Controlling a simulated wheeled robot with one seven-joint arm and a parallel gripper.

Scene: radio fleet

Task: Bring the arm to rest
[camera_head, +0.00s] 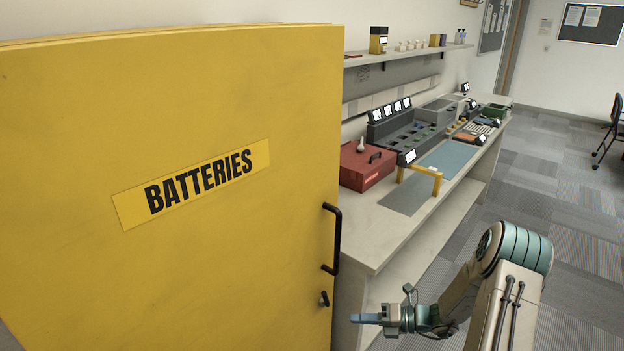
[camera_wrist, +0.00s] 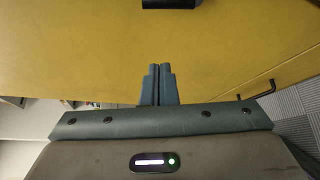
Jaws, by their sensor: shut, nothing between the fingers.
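My arm shows at the lower right of the head view, bent at the elbow, with the forearm reaching left. My gripper (camera_head: 357,318) is shut and empty, its fingers pointing left toward the lower part of the yellow cabinet marked BATTERIES (camera_head: 205,185). In the wrist view my gripper (camera_wrist: 158,70) shows its two fingers together, with the yellow cabinet surface (camera_wrist: 90,60) filling the space beyond them. I cannot tell the exact gap between fingertips and cabinet.
The cabinet has a black handle (camera_head: 337,238) on its right edge. A long workbench (camera_head: 372,240) runs behind it, with a red box (camera_head: 364,168), a yellow stand (camera_head: 437,180) and a charger rack (camera_head: 395,127).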

